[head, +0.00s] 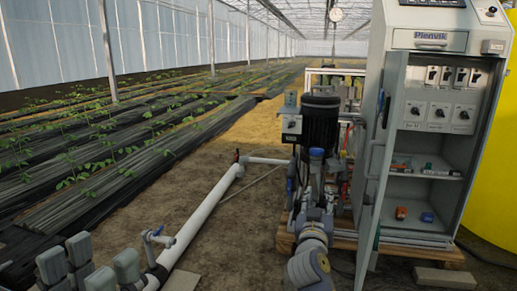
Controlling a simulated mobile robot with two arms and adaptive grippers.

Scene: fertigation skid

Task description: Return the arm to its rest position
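Grey blocks (78,248) stand at the lower left. An orange item (401,213) and a blue item (427,217) lie in the cabinet. A yellow tank (492,190) stands at the right. Bare soil (230,245) lies between pipe and pump.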

